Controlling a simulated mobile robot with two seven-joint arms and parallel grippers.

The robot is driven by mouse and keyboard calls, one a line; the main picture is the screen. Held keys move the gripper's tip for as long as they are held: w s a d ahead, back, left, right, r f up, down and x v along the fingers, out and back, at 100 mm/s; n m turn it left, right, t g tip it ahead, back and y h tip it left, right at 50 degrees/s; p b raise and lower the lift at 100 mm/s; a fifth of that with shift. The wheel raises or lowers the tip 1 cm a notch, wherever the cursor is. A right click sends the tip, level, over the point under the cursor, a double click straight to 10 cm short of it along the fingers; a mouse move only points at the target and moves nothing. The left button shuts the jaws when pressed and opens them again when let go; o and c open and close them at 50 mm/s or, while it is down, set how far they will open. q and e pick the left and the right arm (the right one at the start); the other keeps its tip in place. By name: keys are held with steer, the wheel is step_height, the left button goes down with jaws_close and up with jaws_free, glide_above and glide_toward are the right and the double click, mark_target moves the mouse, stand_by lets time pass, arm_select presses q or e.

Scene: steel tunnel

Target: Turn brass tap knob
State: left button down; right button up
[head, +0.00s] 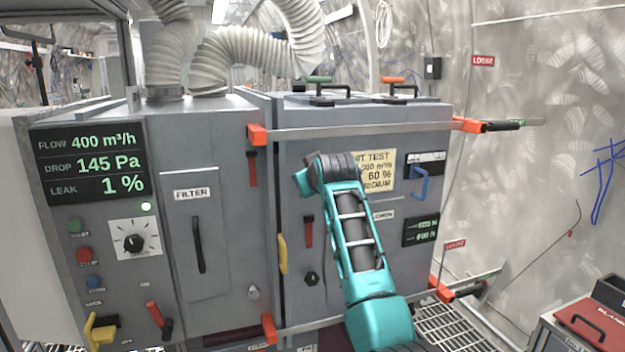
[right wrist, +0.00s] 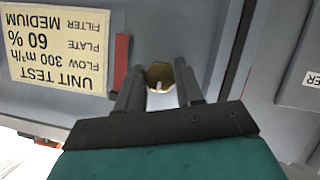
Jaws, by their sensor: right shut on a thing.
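The brass tap knob (right wrist: 160,73) shows in the right wrist view as a many-sided brass piece with a pale centre, on the grey cabinet panel. My right gripper (right wrist: 158,82) has its two dark fingers on either side of the knob and is shut on it. In the head view my teal right arm reaches up across the cabinet front, and its dark wrist end covers the knob and the fingertips. How far the knob is turned cannot be told. My left gripper is not in view.
A cream unit test sign (head: 376,171) and a red handle (head: 309,232) are close to the right hand. A yellow handle (head: 283,254) and a black knob (head: 312,279) sit lower. An orange-ended bar (head: 350,131) crosses the cabinet front. A red case (head: 590,322) stands at lower right.

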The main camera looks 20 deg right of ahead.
stand_by(0.3)
steer(key=o, duration=1)
steer(key=shift+o, duration=0.2)
steer(key=shift+s, duration=0.1)
steer(key=v, duration=1.2)
steer(key=shift+s+r+b, duration=0.2)
steer(key=shift+s+b, duration=0.1)
steer(key=shift+b, duration=0.1)
